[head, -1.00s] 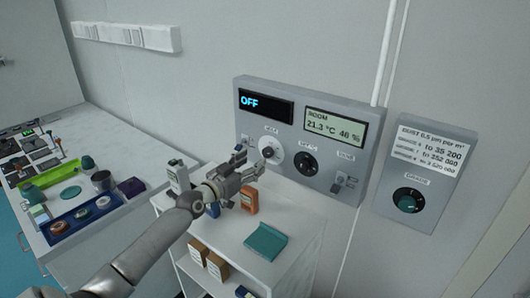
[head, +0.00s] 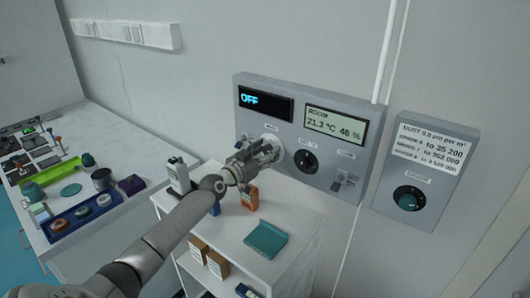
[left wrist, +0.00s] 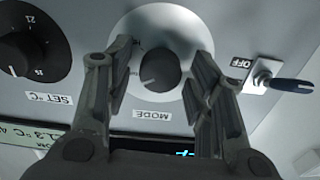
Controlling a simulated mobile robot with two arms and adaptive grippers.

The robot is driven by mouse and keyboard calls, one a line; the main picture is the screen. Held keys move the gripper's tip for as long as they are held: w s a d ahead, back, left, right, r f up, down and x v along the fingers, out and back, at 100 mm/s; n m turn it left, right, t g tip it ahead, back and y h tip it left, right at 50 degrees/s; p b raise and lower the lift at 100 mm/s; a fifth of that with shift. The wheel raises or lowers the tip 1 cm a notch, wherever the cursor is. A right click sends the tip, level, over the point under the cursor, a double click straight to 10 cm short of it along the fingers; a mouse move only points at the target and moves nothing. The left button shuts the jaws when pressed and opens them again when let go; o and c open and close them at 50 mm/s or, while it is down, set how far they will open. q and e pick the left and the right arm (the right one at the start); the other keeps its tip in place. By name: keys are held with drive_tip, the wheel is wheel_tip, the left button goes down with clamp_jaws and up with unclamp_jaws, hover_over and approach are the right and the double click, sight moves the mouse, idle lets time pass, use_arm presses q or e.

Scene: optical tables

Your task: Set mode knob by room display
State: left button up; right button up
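The grey wall panel (head: 290,82) carries a lit display reading OFF (head: 265,103) and a room display (head: 335,123) reading 21.3 °C, 46 %. The mode knob is a dark round knob (left wrist: 160,70) on a white dial (head: 270,139), labelled MODE. My left gripper (head: 266,151) is at the dial, partly covering it in the head view. In the left wrist view, which shows the panel upside down, its open fingers (left wrist: 160,52) stand on either side of the knob with gaps. My right gripper is not in view.
The dark SET °C knob (head: 306,161) is beside the dial. A toggle switch (left wrist: 262,78) with a blue lever and OFF label is on the dial's other side. Below stands a white cart (head: 290,222) with a teal tray (head: 266,240) and an orange device (head: 250,198).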

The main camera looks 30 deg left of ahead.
use_arm(q)
drive_tip(key=c, duration=0.8)
drive_tip(key=shift+n, duration=0.4)
drive_tip(key=shift+n+b, duration=0.35)
drive_tip(key=shift+n, duration=0.25)
drive_tip(key=n, duration=0.3)
drive_tip(key=shift+n+b, duration=0.3)
drive_tip(key=n, duration=0.3)
drive_tip(key=shift+a, duration=0.1)
drive_tip(key=shift+n, duration=1.6)
